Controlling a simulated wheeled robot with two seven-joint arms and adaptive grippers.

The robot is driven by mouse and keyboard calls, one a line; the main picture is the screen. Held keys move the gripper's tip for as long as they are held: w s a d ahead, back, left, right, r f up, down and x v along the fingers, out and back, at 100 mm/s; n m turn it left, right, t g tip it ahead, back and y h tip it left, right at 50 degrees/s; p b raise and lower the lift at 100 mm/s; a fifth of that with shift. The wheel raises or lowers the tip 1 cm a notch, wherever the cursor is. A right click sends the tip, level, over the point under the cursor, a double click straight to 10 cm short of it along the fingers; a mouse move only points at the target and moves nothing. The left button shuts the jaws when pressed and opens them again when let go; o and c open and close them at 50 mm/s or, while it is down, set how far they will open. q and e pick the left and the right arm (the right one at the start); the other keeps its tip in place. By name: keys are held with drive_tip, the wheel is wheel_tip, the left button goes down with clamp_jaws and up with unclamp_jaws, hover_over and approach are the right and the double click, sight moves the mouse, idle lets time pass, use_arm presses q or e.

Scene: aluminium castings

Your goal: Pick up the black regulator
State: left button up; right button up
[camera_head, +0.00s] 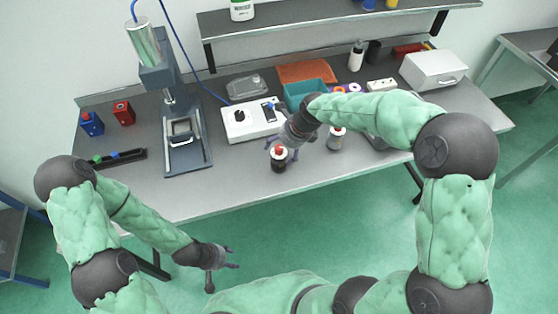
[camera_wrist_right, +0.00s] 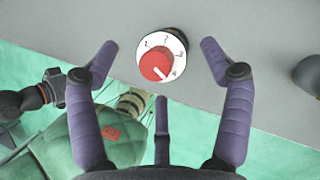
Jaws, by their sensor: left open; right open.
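The black regulator (camera_head: 278,163) stands near the front edge of the bench in the head view, with a white dial and red knob on top. In the right wrist view the regulator (camera_wrist_right: 158,62) is seen from above, between and just beyond the fingertips. My right gripper (camera_head: 290,142) is open just above and behind it, apparently not touching it; its fingers also show in the right wrist view (camera_wrist_right: 160,48). My left gripper (camera_head: 226,265) is open and empty, low in front of the bench.
A similar grey-bodied piece with a red knob (camera_head: 336,138) stands to the right. Behind are a white control box (camera_head: 250,122) and a teal bin (camera_head: 300,92). A press (camera_head: 187,150) stands to the left. The bench's front strip is mostly clear.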

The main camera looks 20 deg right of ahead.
sight(279, 153)
drive_tip(key=x, duration=0.4)
drive_tip(key=shift+d+b, duration=0.1)
drive_tip(key=shift+b, duration=0.3)
drive_tip(key=shift+s, duration=0.1)
drive_tip(key=c, duration=1.4)
drive_tip(key=shift+r, duration=0.1)
drive_tip(key=shift+r, duration=0.1)
